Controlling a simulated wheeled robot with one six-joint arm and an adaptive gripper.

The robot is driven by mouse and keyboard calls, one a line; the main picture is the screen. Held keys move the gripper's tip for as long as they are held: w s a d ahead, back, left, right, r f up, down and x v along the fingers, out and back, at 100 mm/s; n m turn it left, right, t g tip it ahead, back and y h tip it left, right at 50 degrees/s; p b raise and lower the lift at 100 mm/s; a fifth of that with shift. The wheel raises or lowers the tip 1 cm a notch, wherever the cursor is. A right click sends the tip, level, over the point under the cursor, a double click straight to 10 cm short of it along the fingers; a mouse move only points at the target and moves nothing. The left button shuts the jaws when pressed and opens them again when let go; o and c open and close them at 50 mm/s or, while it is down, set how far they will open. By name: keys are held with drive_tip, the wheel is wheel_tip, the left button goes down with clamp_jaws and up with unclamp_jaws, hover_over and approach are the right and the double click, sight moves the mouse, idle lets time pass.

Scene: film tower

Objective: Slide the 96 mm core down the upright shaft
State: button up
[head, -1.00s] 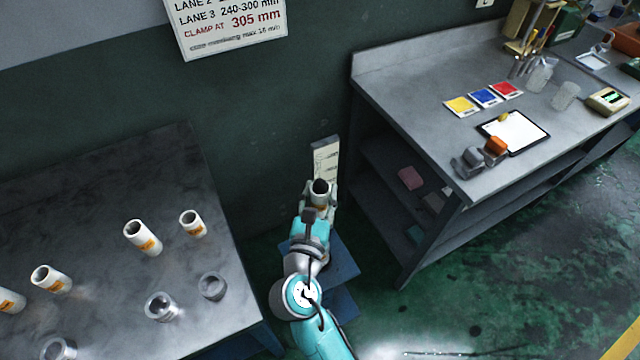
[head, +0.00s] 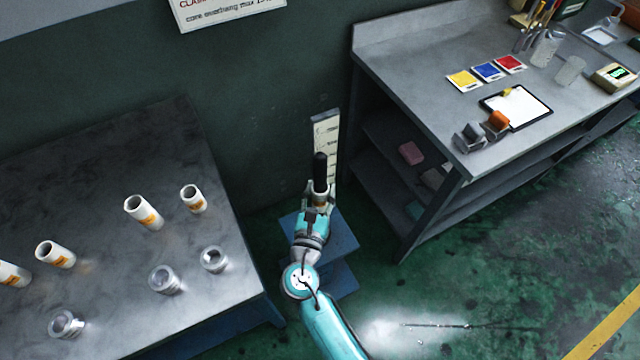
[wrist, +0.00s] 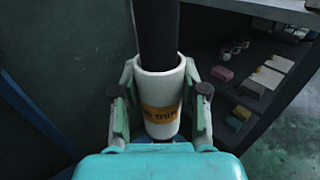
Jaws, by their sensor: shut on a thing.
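The white core with an orange label (wrist: 160,100) is between the fingers of my gripper (wrist: 158,108) in the wrist view. The fingers are shut on its sides. The label's visible end reads "mm"; the figure before it is partly cut off. The dark upright shaft (wrist: 157,30) enters the core's top opening, so the core is around the shaft. In the head view a length of black shaft (head: 320,168) stands above my gripper (head: 318,195). The shaft below the core is hidden.
A pale marked scale board (head: 326,135) stands just behind the shaft. A grey bench (head: 420,100) with shelves is at right. A blue stand (head: 338,245) lies below.

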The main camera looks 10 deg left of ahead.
drive_tip(key=shift+f, duration=3.55)
drive_tip(key=o, duration=1.2)
drive_tip(key=shift+o, duration=0.2)
drive_tip(key=s, duration=1.2)
drive_tip(key=shift+a, duration=0.45)
